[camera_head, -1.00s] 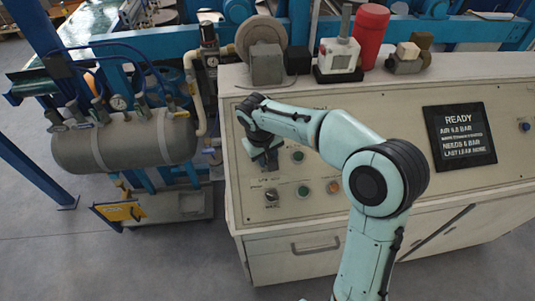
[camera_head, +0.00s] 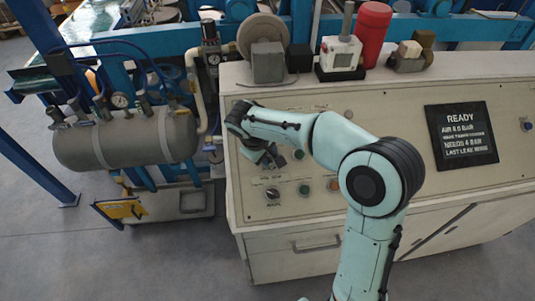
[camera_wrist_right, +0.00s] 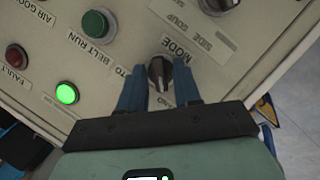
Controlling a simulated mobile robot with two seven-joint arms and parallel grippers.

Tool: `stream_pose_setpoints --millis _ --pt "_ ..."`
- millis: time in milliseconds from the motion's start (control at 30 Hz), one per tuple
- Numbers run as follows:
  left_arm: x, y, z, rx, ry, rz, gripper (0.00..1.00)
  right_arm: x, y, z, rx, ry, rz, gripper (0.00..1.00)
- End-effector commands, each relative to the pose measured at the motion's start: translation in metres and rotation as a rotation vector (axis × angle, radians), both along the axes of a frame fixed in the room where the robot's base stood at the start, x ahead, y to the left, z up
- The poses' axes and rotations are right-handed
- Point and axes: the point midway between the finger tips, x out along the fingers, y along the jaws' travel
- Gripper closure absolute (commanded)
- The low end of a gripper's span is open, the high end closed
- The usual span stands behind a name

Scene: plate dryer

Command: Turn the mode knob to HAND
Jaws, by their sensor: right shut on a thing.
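The mode knob (camera_wrist_right: 158,70) is a small dark knob on the beige panel, below the upside-down word MODE in the right wrist view. The two blue fingers of my right gripper (camera_wrist_right: 160,88) stand on either side of it, shut on it. A partly covered label ending in "AND" lies close to the knob by the right finger. I cannot tell exactly where the knob points. In the head view my right gripper (camera_head: 267,157) is over the left part of the panel, and the arm hides the mode knob. My left gripper is not in view.
Another dark knob (camera_head: 272,193) sits nearer the panel's front edge, beside a green button (camera_head: 304,190). A second green button (camera_wrist_right: 95,25) is beside the mode knob. A lit green lamp (camera_wrist_right: 67,93) and a red lamp (camera_wrist_right: 15,57) are close by. A READY display (camera_head: 460,135) is at right.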

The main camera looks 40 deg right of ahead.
Motion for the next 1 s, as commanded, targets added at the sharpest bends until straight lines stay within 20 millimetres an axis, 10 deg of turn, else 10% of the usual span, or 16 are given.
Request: stream_pose_setpoints --millis 200,233,667,1000 --pt "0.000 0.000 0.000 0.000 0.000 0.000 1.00 0.000 0.000 0.000 0.000 0.002 0.000 0.98" --pt "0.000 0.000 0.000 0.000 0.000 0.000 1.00 0.000 0.000 0.000 0.000 0.002 0.000 0.60" --pt "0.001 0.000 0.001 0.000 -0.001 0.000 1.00 0.000 0.004 0.010 0.000 -0.001 0.000 0.60" --pt "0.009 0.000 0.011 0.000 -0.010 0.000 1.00 -0.005 0.029 0.078 0.001 -0.005 0.003 0.60"
